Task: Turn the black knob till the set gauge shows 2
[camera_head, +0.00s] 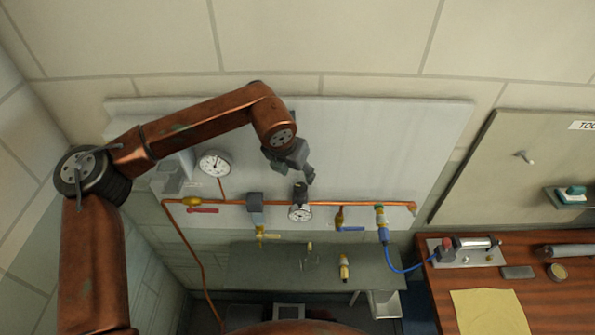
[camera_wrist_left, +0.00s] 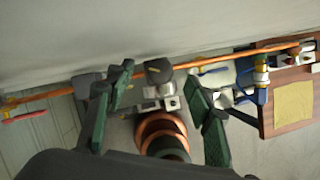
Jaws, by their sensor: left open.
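The black knob (camera_head: 300,189) sits on the copper pipe, directly above a small round white gauge (camera_head: 300,213) whose reading is too small to make out. My left gripper (camera_head: 308,174) is open just above the knob in the head view. In the left wrist view the open dark green fingers (camera_wrist_left: 160,78) stand on either side of the knob (camera_wrist_left: 158,68), with clear gaps; it does not look gripped. How far the fingertips are from it in depth I cannot tell. My right gripper is not in view.
A larger gauge (camera_head: 214,163) hangs upper left on the pale board (camera_head: 400,140). Beside the knob are a grey unit (camera_head: 255,207), a red lever (camera_head: 203,211) and a blue-handled valve (camera_head: 347,227). A grey shelf (camera_head: 380,275) lies below; a wooden bench (camera_head: 420,300) stands right.

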